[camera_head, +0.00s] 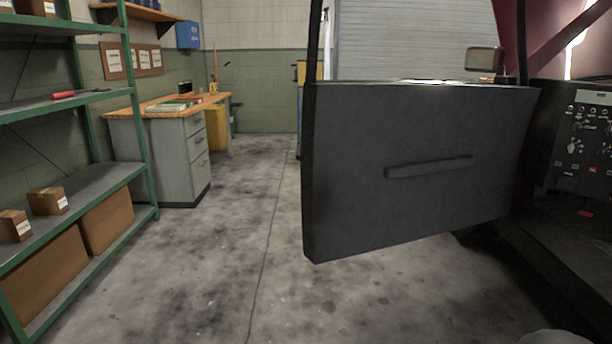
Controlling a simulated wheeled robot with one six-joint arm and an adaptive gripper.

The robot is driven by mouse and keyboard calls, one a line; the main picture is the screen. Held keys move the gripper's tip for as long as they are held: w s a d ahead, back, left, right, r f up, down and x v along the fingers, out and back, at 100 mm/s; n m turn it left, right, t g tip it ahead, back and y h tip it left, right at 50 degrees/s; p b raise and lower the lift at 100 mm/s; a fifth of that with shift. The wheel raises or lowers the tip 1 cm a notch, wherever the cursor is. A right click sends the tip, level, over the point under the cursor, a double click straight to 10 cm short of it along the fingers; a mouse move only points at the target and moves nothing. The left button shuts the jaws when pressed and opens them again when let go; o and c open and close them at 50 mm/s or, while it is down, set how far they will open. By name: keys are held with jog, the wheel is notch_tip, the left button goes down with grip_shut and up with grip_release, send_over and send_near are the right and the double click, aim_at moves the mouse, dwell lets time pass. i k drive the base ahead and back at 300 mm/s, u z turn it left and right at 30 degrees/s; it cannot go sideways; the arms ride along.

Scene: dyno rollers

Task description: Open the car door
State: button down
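The car door (350,140) stands swung out from the car body, its dark inner side facing me. A dark horizontal armrest or pull bar (430,167) sits on the middle of that inner panel. A thin upright window frame rises from the door's left edge. On the right, the car's dashboard panel (585,140) with switches and dials shows through the open doorway, along with a dark sill. A side mirror (484,59) shows above the door's top edge. My gripper is not in view.
A green metal shelf (133,110) with cardboard boxes stands on the left. Behind it is a workbench (175,150) with drawers, and a yellow bin (217,128). The concrete floor (240,230) between the shelf and the door is clear. A roller shutter (400,45) closes the back.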

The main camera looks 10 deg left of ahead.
aim_at(385, 163)
jog(key=u, duration=1.8)
jog(key=i, duration=1.5)
jog(key=z, duration=2.1)
